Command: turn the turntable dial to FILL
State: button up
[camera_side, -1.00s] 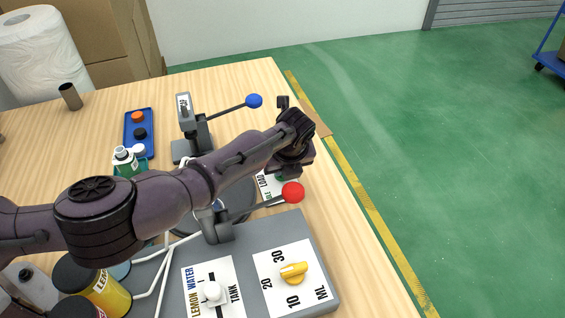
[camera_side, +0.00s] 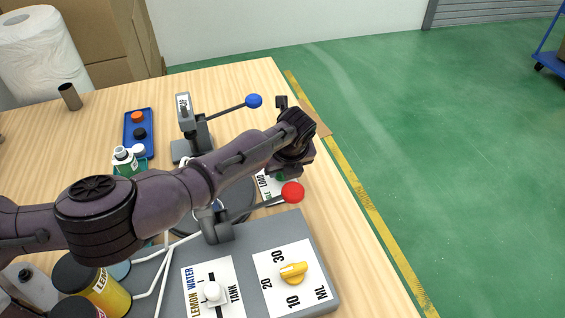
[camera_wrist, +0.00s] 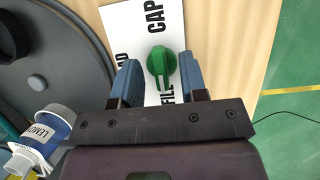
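The turntable dial (camera_wrist: 160,64) is a green knob on a white card (camera_wrist: 130,28) lettered CAP and FILL, with a third word partly cut off. Its raised grip stands nearly upright in the wrist view, with a white mark at the end towards FILL. My gripper (camera_wrist: 158,72) is open, with one blue finger on each side of the dial and a visible gap on both sides. I cannot tell how far the fingertips are above the card. In the side view a bit of the green dial (camera_side: 281,177) shows below my wrist, which hides the fingers.
A red-knobbed lever (camera_side: 292,192) stands close in front of the dial. A blue-knobbed lever (camera_side: 254,101) stands behind. The table's right edge is near.

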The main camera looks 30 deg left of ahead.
jog(key=v, duration=1.3)
jog(key=shift+s+f, duration=0.1)
jog(key=shift+f, duration=0.05)
